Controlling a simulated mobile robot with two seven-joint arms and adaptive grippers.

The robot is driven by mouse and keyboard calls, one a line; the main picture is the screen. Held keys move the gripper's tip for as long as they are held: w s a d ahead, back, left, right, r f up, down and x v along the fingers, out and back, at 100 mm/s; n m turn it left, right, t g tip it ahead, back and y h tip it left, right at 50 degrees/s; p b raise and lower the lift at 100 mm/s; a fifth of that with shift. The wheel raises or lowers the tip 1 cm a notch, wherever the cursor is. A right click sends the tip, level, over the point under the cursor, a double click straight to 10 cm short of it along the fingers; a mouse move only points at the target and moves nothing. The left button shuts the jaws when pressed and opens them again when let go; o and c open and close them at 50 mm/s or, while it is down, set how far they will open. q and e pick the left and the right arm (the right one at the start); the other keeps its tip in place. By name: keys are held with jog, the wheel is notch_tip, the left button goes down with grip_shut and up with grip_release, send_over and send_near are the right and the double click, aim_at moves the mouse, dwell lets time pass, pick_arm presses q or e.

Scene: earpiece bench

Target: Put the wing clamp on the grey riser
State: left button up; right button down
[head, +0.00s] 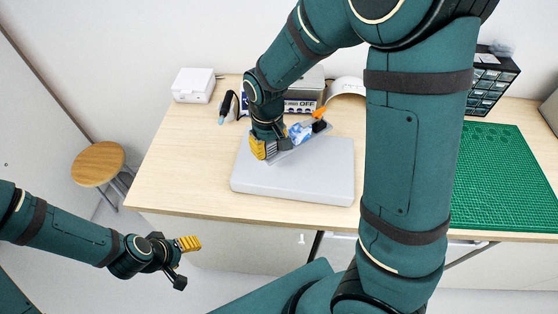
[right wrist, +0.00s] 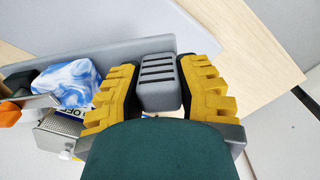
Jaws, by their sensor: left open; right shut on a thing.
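The wing clamp appears as a small grey block with dark slots (right wrist: 158,84). It sits between the yellow fingers of my right gripper (right wrist: 160,92) in the right wrist view. In the head view my right gripper (head: 266,150) is shut on it, over the back left part of the grey riser (head: 295,184). I cannot tell whether the clamp touches the riser. The riser is a flat, light grey slab near the table's front edge. My left gripper (head: 184,260) is open and empty, in front of the table and below its top.
A blue-white marbled block (head: 299,132) and an orange-tipped thing (head: 319,115) lie just right of my right gripper. An instrument (head: 303,98) stands behind. A white box (head: 193,85) is at the back left. A green mat (head: 505,175) lies right. The table's left part is clear.

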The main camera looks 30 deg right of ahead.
notch_tip(320, 180, down, 8)
jog(key=shift+d+r+b, duration=0.1)
jog(key=shift+r+b, duration=0.15)
jog(key=shift+b, duration=0.05)
jog(key=shift+f, duration=0.3)
jog(key=shift+f, duration=0.1)
jog(key=c, duration=0.7)
grip_release()
jog(key=shift+c, duration=0.2)
